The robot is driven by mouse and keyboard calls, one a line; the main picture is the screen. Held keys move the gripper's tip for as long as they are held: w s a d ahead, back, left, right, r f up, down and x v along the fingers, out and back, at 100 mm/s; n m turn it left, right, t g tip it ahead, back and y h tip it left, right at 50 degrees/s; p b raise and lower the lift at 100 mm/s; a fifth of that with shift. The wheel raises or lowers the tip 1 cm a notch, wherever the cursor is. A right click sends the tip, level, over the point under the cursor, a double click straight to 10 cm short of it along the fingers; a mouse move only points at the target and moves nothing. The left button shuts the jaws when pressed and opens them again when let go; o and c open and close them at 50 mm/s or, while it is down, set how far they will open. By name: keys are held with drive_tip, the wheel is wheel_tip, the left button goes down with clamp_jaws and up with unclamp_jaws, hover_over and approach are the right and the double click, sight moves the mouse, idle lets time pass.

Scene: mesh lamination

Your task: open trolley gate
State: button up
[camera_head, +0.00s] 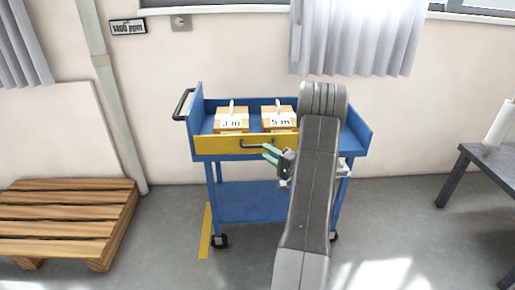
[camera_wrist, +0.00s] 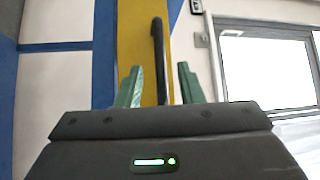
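The blue trolley (camera_head: 251,201) stands against the wall, with a yellow gate (camera_head: 215,145) across the front of its top tray. The gate looks upright and closed. A dark handle (camera_head: 250,143) sits on the gate's front. My gripper (camera_head: 268,154) is in front of the gate, just below and right of the handle. In the wrist view my gripper (camera_wrist: 158,84) has its two green fingers apart, with the dark handle (camera_wrist: 158,50) and the yellow gate (camera_wrist: 132,40) between and beyond them. I cannot tell whether the fingers touch the handle. My arm hides the gate's right part.
Two wooden boxes, marked 3 m (camera_head: 231,121) and 5 m (camera_head: 279,121), sit in the tray. A wooden pallet (camera_head: 70,213) lies at left. A dark table (camera_head: 490,160) stands at right. A yellow floor strip (camera_head: 205,232) runs beside the trolley. The floor between pallet and trolley is clear.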

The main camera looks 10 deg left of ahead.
sight(258, 146)
drive_tip(key=shift+x, duration=2.75)
drive_tip(key=shift+f, duration=0.1)
clamp_jaws()
